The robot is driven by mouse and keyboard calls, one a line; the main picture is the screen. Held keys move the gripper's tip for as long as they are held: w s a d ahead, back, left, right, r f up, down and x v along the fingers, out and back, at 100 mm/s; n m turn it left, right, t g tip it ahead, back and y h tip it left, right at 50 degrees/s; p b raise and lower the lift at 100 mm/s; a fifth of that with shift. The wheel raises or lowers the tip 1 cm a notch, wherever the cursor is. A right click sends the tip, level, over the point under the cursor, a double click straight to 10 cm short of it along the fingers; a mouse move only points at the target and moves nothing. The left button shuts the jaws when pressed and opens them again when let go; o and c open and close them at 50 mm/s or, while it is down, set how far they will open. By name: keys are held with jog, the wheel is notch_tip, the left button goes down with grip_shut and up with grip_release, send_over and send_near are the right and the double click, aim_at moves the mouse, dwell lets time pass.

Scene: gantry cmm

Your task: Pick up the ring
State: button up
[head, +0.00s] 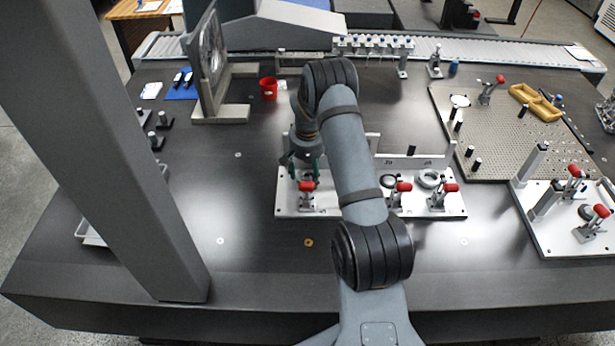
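A grey metal ring (429,178) lies at the right station of a white fixture plate (342,207), beside a red-handled clamp (443,193). My gripper (303,173) points down over the left station of the same plate, behind another red-handled clamp (307,190). The gripper is well to the left of the grey ring. Its fingertips are small and partly lost against the clamp, so I cannot tell whether they are open or hold anything. What lies directly under it is hidden. My arm covers part of the plate's middle.
A perforated plate (510,130) and a second clamp fixture (570,225) stand to the right. A red cup (268,88) stands behind. The front table strip is mostly clear.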

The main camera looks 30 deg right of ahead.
jog(key=c, duration=1.1)
jog(key=shift+r, duration=0.1)
jog(key=shift+c, duration=0.4)
